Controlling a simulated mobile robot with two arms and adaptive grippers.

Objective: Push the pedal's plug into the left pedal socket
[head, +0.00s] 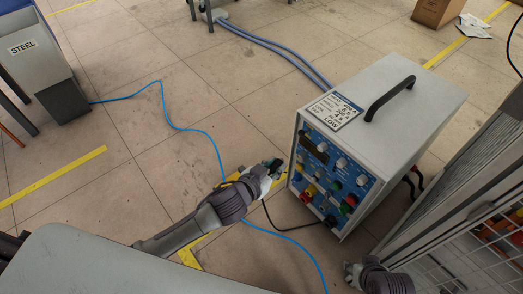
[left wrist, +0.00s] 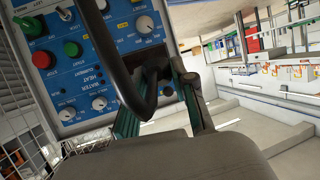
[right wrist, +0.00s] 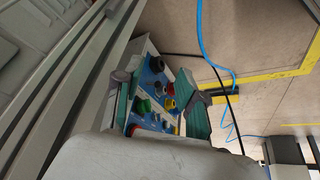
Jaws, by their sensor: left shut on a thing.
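The grey heater (head: 420,105) stands on the floor, its blue control panel (head: 328,178) facing my left gripper. My left gripper (head: 272,168) is just left of the panel, shut on a dark plug. In the left wrist view the plug (left wrist: 155,76) is mostly hidden between the fingers, and a thick black cable (left wrist: 112,60) loops in front of the panel. A thin black cable (head: 275,224) hangs below this gripper. My right gripper (head: 352,272) is low at the right; in the right wrist view its fingers (right wrist: 158,100) are apart and empty. I cannot make out the left pedal socket.
Red, yellow and green connectors crowd the panel's lower part. A grey rack (head: 450,190) stands close to the heater's right. A blue cable (head: 205,132) crosses the floor, and blue hoses (head: 280,48) run behind. The tiled floor left of the heater is mostly clear.

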